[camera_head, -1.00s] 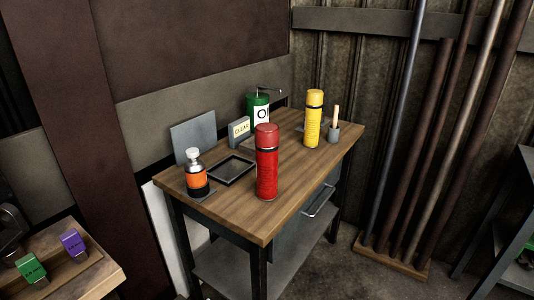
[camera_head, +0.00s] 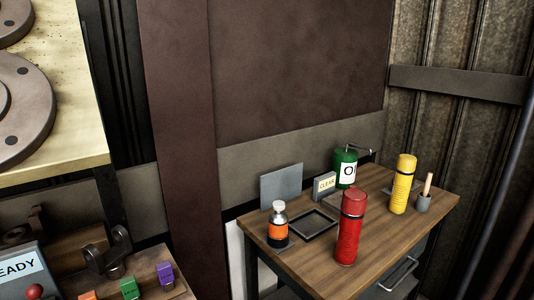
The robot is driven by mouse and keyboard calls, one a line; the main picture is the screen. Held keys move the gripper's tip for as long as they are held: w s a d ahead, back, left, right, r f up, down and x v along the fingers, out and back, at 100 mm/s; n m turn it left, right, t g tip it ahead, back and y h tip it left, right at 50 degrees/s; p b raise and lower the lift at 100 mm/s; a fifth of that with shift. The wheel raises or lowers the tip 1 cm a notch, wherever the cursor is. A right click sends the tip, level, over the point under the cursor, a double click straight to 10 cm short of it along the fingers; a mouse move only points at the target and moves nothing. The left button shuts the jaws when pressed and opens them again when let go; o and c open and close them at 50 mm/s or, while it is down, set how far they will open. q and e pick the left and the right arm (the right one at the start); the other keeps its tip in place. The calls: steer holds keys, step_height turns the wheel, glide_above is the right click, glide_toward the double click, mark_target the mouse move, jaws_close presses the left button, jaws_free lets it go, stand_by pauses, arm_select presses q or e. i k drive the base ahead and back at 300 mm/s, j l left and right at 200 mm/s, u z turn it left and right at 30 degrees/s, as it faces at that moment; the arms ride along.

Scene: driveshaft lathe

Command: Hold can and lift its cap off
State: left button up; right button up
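A red spray can (camera_head: 349,238) with a red cap (camera_head: 354,200) stands upright near the front edge of a small wooden table (camera_head: 304,262). A yellow can (camera_head: 400,196) with a yellow cap (camera_head: 407,163) stands upright farther back on the right of the same table. Both caps sit on their cans. The frames do not show which can the task means. Neither of my grippers is in view.
The table also holds an orange-black bottle (camera_head: 278,230), a shallow dark tray (camera_head: 313,237), a CLEAN sign (camera_head: 325,185), a green oil can (camera_head: 345,169) and a grey cup with a brush (camera_head: 423,203). A bench with coloured blocks (camera_head: 130,288) stands at lower left.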

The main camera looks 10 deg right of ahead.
mark_target(354, 201)
steer(key=i+l+u, duration=0.1)
steer(key=l+u, duration=0.2)
steer(key=l, duration=0.8)
steer(key=l+u, duration=0.25)
steer(key=l, duration=0.9)
steer(key=k, duration=0.05)
